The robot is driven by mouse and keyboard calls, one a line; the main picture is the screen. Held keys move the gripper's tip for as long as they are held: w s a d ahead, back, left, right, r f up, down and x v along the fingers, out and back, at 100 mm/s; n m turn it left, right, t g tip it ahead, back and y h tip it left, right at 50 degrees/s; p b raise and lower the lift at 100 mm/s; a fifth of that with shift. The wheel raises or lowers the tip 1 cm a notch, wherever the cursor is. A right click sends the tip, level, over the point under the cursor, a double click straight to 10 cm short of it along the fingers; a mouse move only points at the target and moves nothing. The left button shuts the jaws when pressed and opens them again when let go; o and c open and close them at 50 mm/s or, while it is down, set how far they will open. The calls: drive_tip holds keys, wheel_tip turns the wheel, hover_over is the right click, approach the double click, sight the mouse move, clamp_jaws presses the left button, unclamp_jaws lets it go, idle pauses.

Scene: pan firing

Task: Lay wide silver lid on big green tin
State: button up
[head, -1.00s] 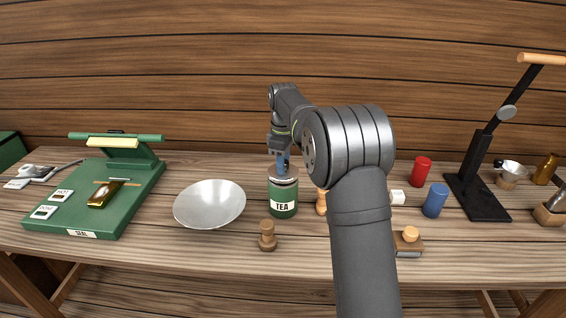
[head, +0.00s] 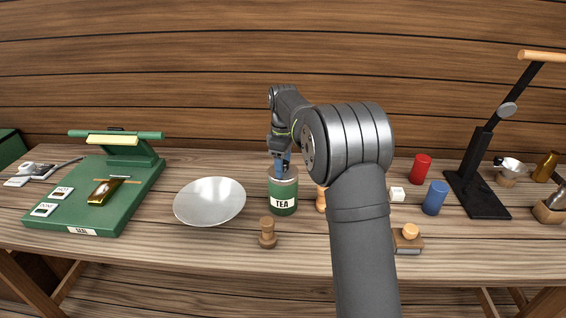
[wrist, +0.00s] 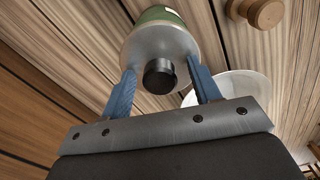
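The big green tin (head: 283,195), labelled TEA, stands upright on the table in the head view. Its green side (wrist: 158,15) also shows at the top of the wrist view. The wide silver lid (head: 285,173), with a black knob (wrist: 160,77), lies over the tin's top. In the wrist view the lid (wrist: 160,46) covers the tin's end, and no gap shows between them. My gripper (head: 281,168) is just above the lid. Its blue fingers (wrist: 163,88) stand apart on either side of the knob, without visibly touching it. The lid's far side is hidden.
A shallow silver pan (head: 210,202) is left of the tin, with a wooden knobbed piece (head: 267,233) in front. A green sealing machine (head: 105,200) stands at left. Red (head: 421,169) and blue (head: 435,198) cylinders and a black lever press (head: 475,190) stand at right.

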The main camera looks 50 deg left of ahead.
wheel_tip(320, 180, up, 17)
drive_tip(key=shift+r, duration=0.2)
idle(0.5)
drive_tip(key=shift+f, duration=0.1)
wheel_tip(320, 180, down, 17)
drive_tip(key=shift+f, duration=0.1)
drive_tip(key=shift+r, duration=0.2)
idle(0.4)
drive_tip(key=shift+r, duration=0.1)
